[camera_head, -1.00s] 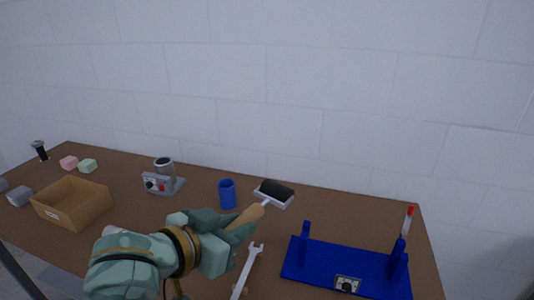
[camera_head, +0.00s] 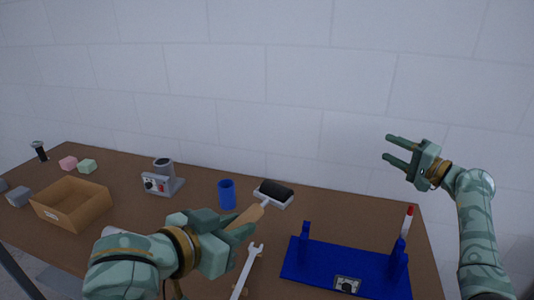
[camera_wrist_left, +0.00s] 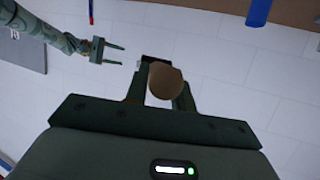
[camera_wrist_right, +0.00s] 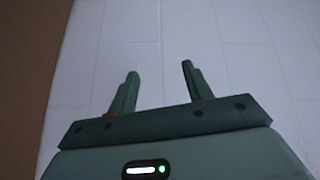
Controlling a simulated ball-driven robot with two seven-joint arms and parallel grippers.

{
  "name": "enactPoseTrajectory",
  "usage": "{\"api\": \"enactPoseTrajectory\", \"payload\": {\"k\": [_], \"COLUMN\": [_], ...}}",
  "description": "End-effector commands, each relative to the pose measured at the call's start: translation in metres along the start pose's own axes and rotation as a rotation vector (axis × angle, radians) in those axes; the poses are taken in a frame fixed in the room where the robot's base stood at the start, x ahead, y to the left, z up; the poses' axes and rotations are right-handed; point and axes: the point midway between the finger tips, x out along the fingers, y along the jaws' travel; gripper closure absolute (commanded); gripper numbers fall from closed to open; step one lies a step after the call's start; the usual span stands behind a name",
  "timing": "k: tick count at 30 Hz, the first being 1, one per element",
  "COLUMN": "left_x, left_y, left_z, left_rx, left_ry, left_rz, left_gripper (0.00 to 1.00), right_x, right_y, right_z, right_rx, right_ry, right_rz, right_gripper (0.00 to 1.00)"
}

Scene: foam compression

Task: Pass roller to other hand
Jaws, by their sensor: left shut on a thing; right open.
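The roller has a black cylinder (camera_head: 275,189) in a pale frame and a tan handle (camera_head: 246,217). My left gripper (camera_head: 236,222) is shut on the handle and holds the roller over the table, its black end pointing away to the upper right. In the left wrist view the round handle end (camera_wrist_left: 166,81) sits between the fingers, hiding most of the roller. My right gripper (camera_head: 390,150) is open and empty, raised against the wall to the right and well apart from the roller. The right wrist view shows its two fingers (camera_wrist_right: 158,85) spread with nothing between them.
A blue fixture (camera_head: 325,262) with uprights stands at the right of the brown table, a red-tipped marker (camera_head: 408,221) beside it.

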Motion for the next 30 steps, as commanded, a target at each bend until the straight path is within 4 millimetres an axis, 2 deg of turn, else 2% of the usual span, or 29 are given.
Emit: {"api": "enactPoseTrajectory", "payload": {"k": [1,5,7,11,12,14,15,18,21,25,30], "left_x": [0.0,0.0,0.0,0.0,0.0,0.0,0.0,0.0,0.0,0.0,0.0], "left_y": [0.0,0.0,0.0,0.0,0.0,0.0,0.0,0.0,0.0,0.0,0.0], "left_z": [-0.001,-0.001,-0.001,-0.001,-0.001,-0.001,-0.001,-0.001,-0.001,-0.001,-0.001], "left_rx": [0.0,0.0,0.0,0.0,0.0,0.0,0.0,0.0,0.0,0.0,0.0], "left_ry": [0.002,0.002,0.002,0.002,0.002,0.002,0.002,0.002,0.002,0.002,0.002], "left_rz": [0.0,0.0,0.0,0.0,0.0,0.0,0.0,0.0,0.0,0.0,0.0], "left_gripper": [1.0,1.0,1.0,1.0,1.0,1.0,1.0,1.0,1.0,1.0,1.0], "right_x": [0.018,0.059,0.076,0.096,0.1,0.101,0.099,0.087,0.071,0.051,0.036], "right_y": [-0.029,-0.098,-0.134,-0.193,-0.209,-0.229,-0.239,-0.247,-0.24,-0.223,-0.209], "right_z": [0.013,0.061,0.092,0.162,0.185,0.224,0.25,0.307,0.341,0.358,0.36], "right_rx": [-0.096,-0.382,-0.553,-0.914,-1.038,-1.243,-1.395,-1.753,-2.045,-2.292,-2.423], "right_ry": [-0.066,-0.255,-0.362,-0.581,-0.654,-0.778,-0.871,-1.116,-1.357,-1.63,-1.846], "right_rz": [-0.024,-0.087,-0.126,-0.211,-0.242,-0.292,-0.33,-0.421,-0.5,-0.576,-0.634], "right_gripper": [0.5,0.5,0.5,0.5,0.5,0.5,0.5,0.5,0.5,0.5,0.5]}}
